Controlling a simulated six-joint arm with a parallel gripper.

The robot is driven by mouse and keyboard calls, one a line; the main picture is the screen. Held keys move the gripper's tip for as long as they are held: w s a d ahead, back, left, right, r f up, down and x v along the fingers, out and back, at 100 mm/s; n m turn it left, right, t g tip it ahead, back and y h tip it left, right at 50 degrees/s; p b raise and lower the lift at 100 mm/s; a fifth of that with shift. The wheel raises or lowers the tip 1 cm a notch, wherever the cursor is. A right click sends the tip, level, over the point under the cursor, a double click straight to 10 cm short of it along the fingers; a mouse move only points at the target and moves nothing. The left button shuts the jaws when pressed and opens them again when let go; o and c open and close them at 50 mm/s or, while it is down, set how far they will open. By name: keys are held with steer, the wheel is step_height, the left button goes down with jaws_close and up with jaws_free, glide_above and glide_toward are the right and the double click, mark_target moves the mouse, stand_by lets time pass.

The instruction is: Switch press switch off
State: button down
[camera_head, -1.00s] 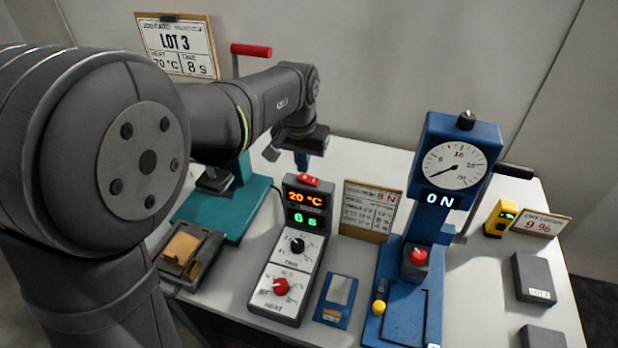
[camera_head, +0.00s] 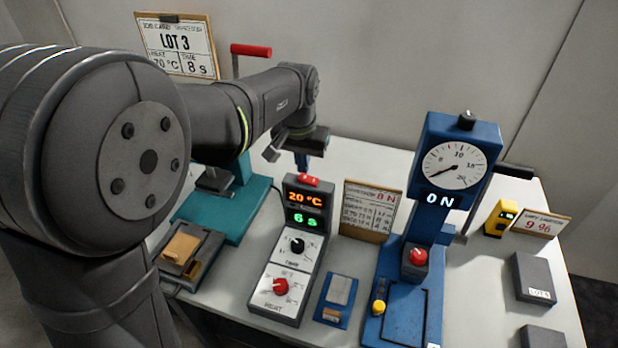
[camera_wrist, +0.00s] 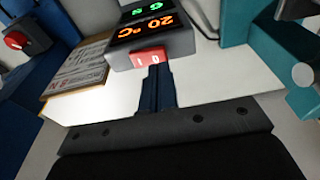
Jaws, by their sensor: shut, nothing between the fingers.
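The press switch is a red rocker (camera_head: 309,180) on the top edge of the grey controller box (camera_head: 282,300). In the wrist view the rocker (camera_wrist: 149,57) shows white I and O marks. The controller's displays are lit, with 20 °C in orange and 6 s in green. My gripper (camera_head: 302,163) is shut and empty, its blue fingers pointing down just behind the rocker in the head view. In the wrist view the fingertips (camera_wrist: 156,68) reach the rocker's lower edge; I cannot tell whether they touch it. Which way the rocker is tipped is unclear.
A teal press (camera_head: 250,205) with a red-handled lever stands behind left. A blue gauge stand (camera_head: 400,270) with a red knob is at right. A paper card (camera_head: 370,207) stands between controller and gauge stand. A blue pad (camera_head: 335,300) lies in front.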

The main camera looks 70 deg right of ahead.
mark_target(303, 177)
steer(key=shift+f, duration=0.85)
stand_by(0.3)
steer(key=shift+r, duration=3.5)
step_height(303, 177, down, 7)
steer(key=shift+f, duration=0.1)
steer(key=shift+r, duration=0.2)
steer(key=a+r+n, duration=0.2)
steer(key=r+n, duration=0.4)
steer(key=r, duration=0.1)
steer(key=a+r+n+h, duration=0.1)
steer(key=a+r+n, duration=0.1)
steer(key=r+n, duration=0.4)
steer(key=shift+s+a+r+n+h, duration=0.3)
steer(key=shift+a+r+n, duration=0.05)
steer(key=shift+r+n, duration=0.1)
